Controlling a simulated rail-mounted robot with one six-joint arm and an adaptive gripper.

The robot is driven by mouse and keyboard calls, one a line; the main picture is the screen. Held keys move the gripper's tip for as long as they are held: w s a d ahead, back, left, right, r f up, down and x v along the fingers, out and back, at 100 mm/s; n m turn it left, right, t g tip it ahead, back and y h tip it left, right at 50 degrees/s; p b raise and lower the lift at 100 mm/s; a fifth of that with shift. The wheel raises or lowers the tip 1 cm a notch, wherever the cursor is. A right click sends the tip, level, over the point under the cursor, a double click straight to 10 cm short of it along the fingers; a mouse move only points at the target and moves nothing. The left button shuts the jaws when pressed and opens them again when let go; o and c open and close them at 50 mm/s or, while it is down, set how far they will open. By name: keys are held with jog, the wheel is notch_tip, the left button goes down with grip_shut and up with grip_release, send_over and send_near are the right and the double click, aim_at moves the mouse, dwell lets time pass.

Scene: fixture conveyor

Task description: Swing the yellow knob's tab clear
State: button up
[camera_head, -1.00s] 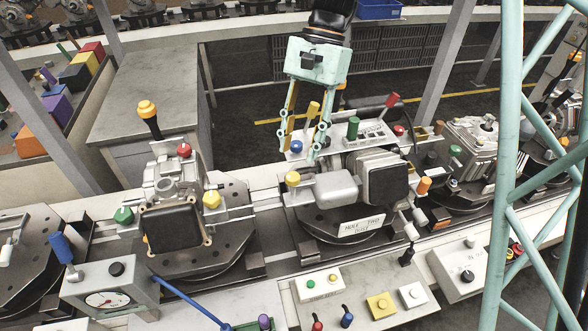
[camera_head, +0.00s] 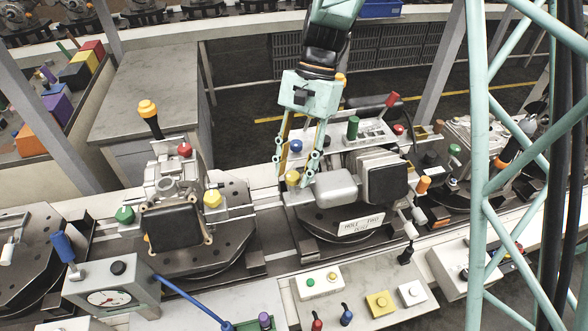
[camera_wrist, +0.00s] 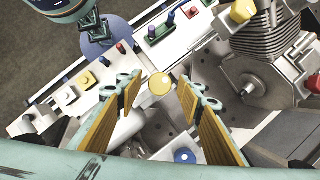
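A round yellow knob (camera_head: 292,178) stands at the left of the middle fixture, left of a rounded grey housing (camera_head: 337,189). In the wrist view the same knob (camera_wrist: 159,83) appears between the fingertips. My gripper (camera_head: 296,170) points down over it with its fingers apart, one on each side; the wrist view shows gaps, and I cannot tell whether either finger touches. The knob's tab is too small or hidden to make out. Another yellow knob (camera_head: 212,198) sits on the fixture to the left.
A blue knob (camera_head: 296,146) is close behind my fingers. A green-topped post (camera_head: 353,127) and a red-handled lever (camera_head: 391,101) stand to the right. A black ribbed block (camera_head: 384,183) is beside the housing. A button panel (camera_head: 322,284) lies in front.

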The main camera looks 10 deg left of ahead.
jog(key=shift+c, duration=0.7)
jog(key=c, duration=0.7)
jog(key=shift+n, duration=0.4)
jog(key=n+h, duration=0.1)
jog(key=n, duration=0.2)
jog(key=shift+a+h, duration=0.15)
jog(key=shift+h, duration=0.15)
jog(key=n+h, duration=0.1)
jog(key=n, duration=0.2)
jog(key=shift+a+n, duration=0.1)
jog(key=shift+n, duration=0.3)
jog(key=n+h, duration=0.1)
jog(key=n, duration=0.1)
jog(key=n+t+h+b, duration=0.1)
jog(key=n, duration=0.2)
jog(key=shift+a+n, duration=0.15)
jog(key=shift+n, duration=0.15)
jog(key=n+t, duration=0.1)
jog(key=n, duration=0.1)
jog(key=n+h+b, duration=0.1)
jog(key=n, duration=0.1)
jog(key=shift+s+n+t, duration=0.15)
jog(key=shift+n+t, duration=0.25)
